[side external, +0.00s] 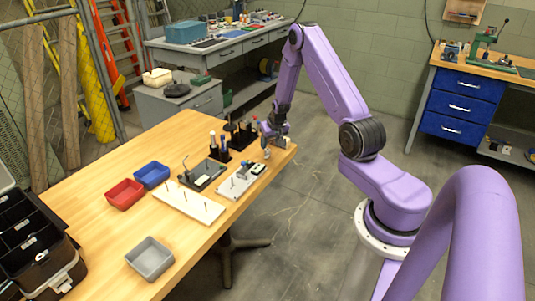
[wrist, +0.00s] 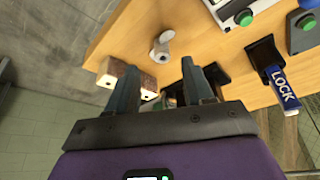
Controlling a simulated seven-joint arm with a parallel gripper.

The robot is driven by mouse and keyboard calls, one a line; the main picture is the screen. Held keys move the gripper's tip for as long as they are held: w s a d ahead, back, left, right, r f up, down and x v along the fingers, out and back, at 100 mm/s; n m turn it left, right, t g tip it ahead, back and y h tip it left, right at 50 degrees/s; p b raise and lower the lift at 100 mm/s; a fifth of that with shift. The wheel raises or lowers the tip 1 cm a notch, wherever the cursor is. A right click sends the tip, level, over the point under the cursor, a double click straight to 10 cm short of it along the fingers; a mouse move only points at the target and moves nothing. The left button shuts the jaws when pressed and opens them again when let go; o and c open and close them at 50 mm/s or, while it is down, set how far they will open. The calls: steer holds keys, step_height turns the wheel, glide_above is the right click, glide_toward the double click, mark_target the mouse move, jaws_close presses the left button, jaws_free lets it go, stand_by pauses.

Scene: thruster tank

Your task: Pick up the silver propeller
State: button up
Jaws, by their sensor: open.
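My gripper (side external: 273,136) is at the far right corner of the wooden table, low over the small parts there. In the wrist view its two fingers (wrist: 160,80) are apart, with a gap between them. No silver propeller can be made out clearly. Something small, partly grey-green, shows low between the fingers, mostly hidden by the gripper body; I cannot tell what it is. A small silver-white round piece (wrist: 160,48) lies on the table beyond the fingertips. It also seems to show below the gripper in the side view (side external: 267,153).
A wood-and-white block (wrist: 126,76) is beside the left finger. Black stands and a blue LOCK-labelled piece (wrist: 282,88) are to the right. The table (side external: 110,185) also holds a white pegged board (side external: 188,203), a red bin (side external: 125,194), a blue bin (side external: 152,175) and a grey bin (side external: 150,258).

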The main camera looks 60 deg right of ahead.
mark_target(268, 150)
steer(key=shift+x, duration=2.55)
steer(key=shift+a, duration=0.15)
jaws_close()
